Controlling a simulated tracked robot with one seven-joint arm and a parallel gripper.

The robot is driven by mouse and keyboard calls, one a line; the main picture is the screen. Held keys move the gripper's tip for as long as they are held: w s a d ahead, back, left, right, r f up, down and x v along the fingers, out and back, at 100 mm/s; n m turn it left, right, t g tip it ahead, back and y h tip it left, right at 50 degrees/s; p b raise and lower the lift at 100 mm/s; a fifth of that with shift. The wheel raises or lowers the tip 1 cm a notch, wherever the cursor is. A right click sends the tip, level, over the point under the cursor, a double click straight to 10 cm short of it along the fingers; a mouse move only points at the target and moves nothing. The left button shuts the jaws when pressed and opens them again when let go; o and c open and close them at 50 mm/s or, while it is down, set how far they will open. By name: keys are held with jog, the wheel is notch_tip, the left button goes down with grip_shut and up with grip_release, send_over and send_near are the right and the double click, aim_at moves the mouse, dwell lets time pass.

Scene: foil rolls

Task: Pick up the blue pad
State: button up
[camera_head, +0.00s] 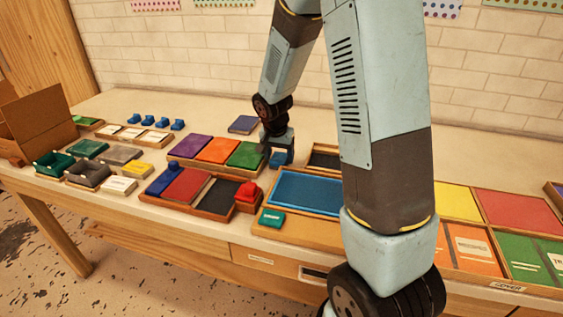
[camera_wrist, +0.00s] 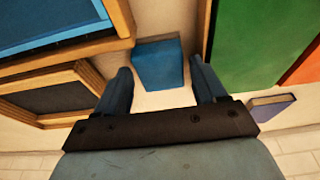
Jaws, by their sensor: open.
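A small blue pad (camera_wrist: 158,65) lies on the pale tabletop, in the gap between a wooden-framed blue tray and a wooden frame with a green panel. In the wrist view it shows just beyond my open fingertips, centred between them and apart from both. My gripper (camera_wrist: 160,72) is open and empty, pointing down at it. In the head view my gripper (camera_head: 278,150) is low over the table beside the green panel, and the pad is hard to tell from the blue fingers. A flat dusky blue pad (camera_head: 243,124) lies farther back.
The blue tray (camera_head: 307,190) is right of my gripper and the green panel (camera_head: 246,155) left. A teal pad (camera_head: 271,218) and red block (camera_head: 248,193) lie nearer. Open table stretches along the wall.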

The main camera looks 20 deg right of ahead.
jog(key=shift+w+f, duration=0.1)
jog(key=shift+f, duration=0.45)
jog(key=shift+c, duration=0.2)
jog(key=c, duration=0.8)
jog(key=shift+o, duration=0.2)
jog(key=shift+r, duration=0.1)
notch_tip(320, 180, up, 4)
jog(key=shift+d+f, duration=0.1)
jog(key=shift+f, duration=0.1)
jog(key=shift+c, duration=0.5)
jog(key=s+r, duration=0.4)
jog(key=r, duration=0.1)
jog(key=shift+s+a+r, duration=0.1)
jog(key=shift+s+a, duration=0.15)
jog(key=shift+s, duration=0.1)
jog(key=s+r, duration=0.4)
jog(key=s, duration=0.5)
jog(key=shift+s+a, duration=0.15)
jog(key=shift+a, duration=0.3)
